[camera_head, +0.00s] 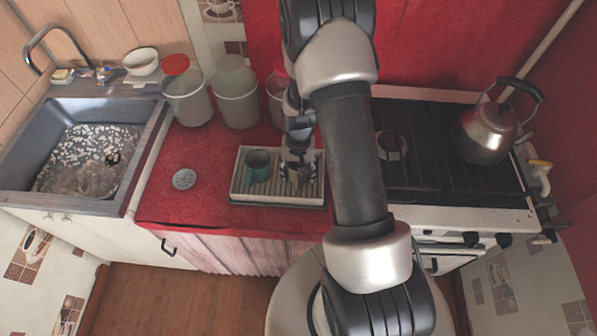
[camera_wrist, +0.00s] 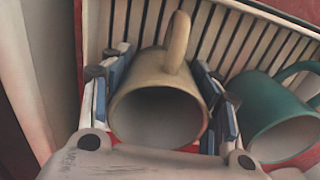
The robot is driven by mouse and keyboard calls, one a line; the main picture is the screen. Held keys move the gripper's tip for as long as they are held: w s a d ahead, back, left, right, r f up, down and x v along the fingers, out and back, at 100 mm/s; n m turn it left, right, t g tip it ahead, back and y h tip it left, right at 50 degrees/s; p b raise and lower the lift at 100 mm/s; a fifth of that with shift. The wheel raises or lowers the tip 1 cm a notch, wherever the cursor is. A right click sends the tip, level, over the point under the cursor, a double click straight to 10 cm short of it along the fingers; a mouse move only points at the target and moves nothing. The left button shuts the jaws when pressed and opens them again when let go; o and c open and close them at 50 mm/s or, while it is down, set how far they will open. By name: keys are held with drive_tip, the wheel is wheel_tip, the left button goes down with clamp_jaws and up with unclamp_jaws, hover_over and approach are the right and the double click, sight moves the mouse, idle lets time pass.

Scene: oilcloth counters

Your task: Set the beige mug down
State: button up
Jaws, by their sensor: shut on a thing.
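The beige mug (camera_wrist: 150,82) is between the two fingers of my gripper (camera_head: 298,168) in the wrist view. Its round mouth faces the camera and its handle points to the top of the picture. My gripper is shut on it. In the head view the beige mug is mostly hidden by my gripper, over the right part of the slatted drying tray (camera_head: 278,198). I cannot tell whether its base touches the slats.
Several lidded canisters (camera_head: 236,100) stand behind the tray. A round grey disc (camera_head: 185,179) lies on the red counter to the left, with clear room around it. The sink (camera_head: 85,150) is far left. A stove with a kettle (camera_head: 487,132) is on the right.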

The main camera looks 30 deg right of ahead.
drive_tip(key=shift+f, duration=0.1)
drive_tip(key=o, duration=1.3)
